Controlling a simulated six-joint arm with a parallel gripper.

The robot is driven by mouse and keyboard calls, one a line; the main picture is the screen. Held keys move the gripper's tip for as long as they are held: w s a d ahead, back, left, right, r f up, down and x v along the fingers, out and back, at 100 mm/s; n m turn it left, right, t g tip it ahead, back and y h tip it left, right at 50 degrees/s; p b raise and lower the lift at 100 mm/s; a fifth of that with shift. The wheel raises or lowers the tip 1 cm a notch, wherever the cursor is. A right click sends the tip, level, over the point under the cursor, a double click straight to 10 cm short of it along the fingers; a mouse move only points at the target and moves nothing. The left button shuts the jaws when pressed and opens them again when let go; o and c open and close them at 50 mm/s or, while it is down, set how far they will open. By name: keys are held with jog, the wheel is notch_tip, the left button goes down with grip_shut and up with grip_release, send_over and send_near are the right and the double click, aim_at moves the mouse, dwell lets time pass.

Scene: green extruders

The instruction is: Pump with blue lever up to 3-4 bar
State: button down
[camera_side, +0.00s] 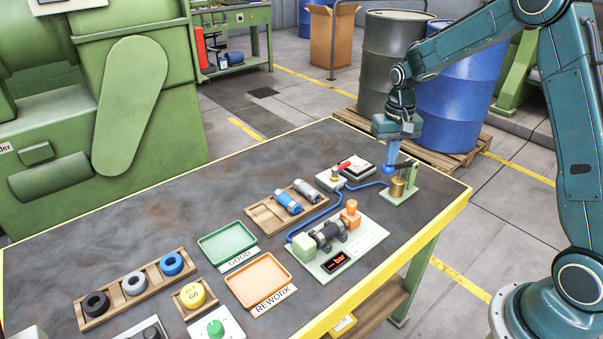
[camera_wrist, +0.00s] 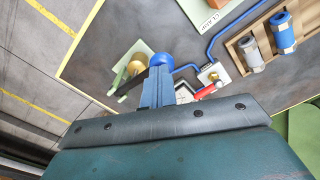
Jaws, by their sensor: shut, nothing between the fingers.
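The hand pump stands on a pale green plate at the table's far right corner, with a brass cylinder (camera_side: 398,187) that also shows in the wrist view (camera_wrist: 137,64). Its dark lever ends in a blue ball knob (camera_side: 387,169), seen in the wrist view (camera_wrist: 162,60) just past my fingertips. My gripper (camera_side: 391,160) is shut and empty, pointing down right at the knob. Whether the fingertips touch the knob I cannot tell. The pressure display (camera_side: 335,261) shows red characters with "bar"; its value is too small to read.
A valve block with a red handle (camera_side: 341,168) sits left of the pump, joined by blue hose (camera_side: 368,185). A clamp fixture (camera_side: 330,238) stands in front. A wooden rack (camera_side: 268,217) holds two cylindrical parts. Green (camera_side: 227,263) and orange trays (camera_side: 238,293) lie further left.

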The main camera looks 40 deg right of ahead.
aim_at(388, 171)
jog(key=shift+f, duration=2.75)
jog(key=shift+r, duration=2.75)
